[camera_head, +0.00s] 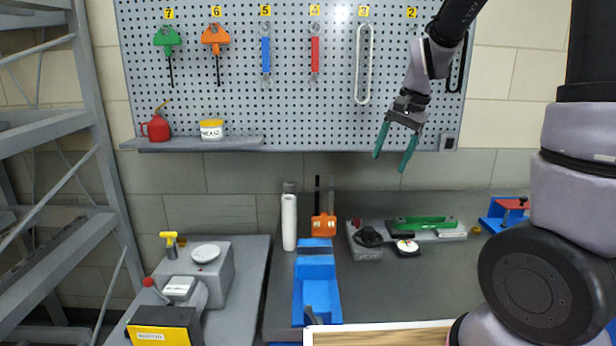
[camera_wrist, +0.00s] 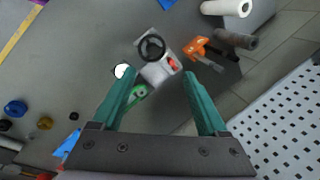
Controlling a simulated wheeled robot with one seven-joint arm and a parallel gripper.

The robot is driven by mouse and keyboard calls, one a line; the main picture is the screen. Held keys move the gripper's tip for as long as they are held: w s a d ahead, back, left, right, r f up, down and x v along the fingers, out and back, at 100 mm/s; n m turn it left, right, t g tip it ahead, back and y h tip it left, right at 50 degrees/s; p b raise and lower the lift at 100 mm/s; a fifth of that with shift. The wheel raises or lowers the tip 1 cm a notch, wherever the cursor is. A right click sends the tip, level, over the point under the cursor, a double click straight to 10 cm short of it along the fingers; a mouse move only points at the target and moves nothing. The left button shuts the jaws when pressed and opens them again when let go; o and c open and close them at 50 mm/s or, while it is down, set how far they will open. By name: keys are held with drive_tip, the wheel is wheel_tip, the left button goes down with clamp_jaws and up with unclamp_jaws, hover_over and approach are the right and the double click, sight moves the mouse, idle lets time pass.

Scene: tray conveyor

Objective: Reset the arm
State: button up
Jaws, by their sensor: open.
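My gripper (camera_head: 396,148) hangs at the end of my raised arm, in front of the right part of the pegboard in the head view. Its two green fingers are spread apart with nothing between them. In the wrist view my gripper (camera_wrist: 160,92) shows the same open green fingers, above and apart from the bench. My arm comes in from the upper right of the head view.
A grey pegboard (camera_head: 340,110) with hanging tools is behind my gripper. Below are a dark bench (camera_head: 420,285), a blue fixture (camera_head: 317,285), a white roll (camera_head: 289,222) and a green tool (camera_head: 425,223). A grey rack (camera_head: 85,120) stands left.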

drive_tip(key=s+d+r+n+t, duration=0.1)
drive_tip(key=s+r+n+t, duration=0.1)
drive_tip(key=s+r, duration=0.4)
drive_tip(key=s+d+r+n+t, duration=0.2)
drive_tip(key=s+r, duration=0.4)
drive_tip(key=s, duration=0.4)
drive_tip(key=shift+s+d+r+t+h, duration=0.2)
drive_tip(key=shift+d+r+t+h, duration=0.1)
drive_tip(key=shift+t, duration=0.3)
drive_tip(key=shift+c, duration=0.3)
idle(0.7)
